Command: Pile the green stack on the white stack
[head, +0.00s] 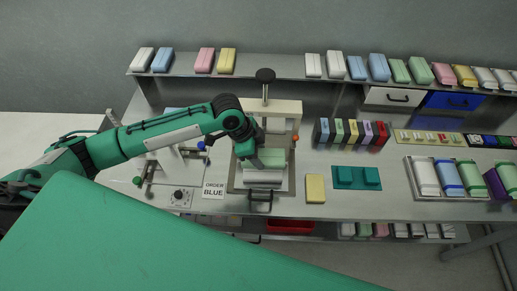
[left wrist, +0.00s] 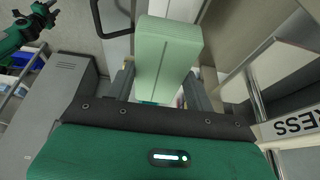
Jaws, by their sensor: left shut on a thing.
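My left gripper (head: 262,163) reaches down into the press-like frame near the table's middle. It is shut on the green stack (head: 273,158), which fills the space between its fingers in the left wrist view (left wrist: 166,62). The white stack (head: 264,177) shows just below the green one in the head view. Whether the two touch is too small to tell. The arm and gripper hide part of both stacks. A green arm with a dark gripper, seemingly my right gripper (left wrist: 38,18), shows small at the upper left of the left wrist view; its jaw state is unclear.
The press (head: 286,108) stands over the stacks, with a black handle at its front. A yellow block (head: 315,189) and teal holder (head: 357,178) lie to the right.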

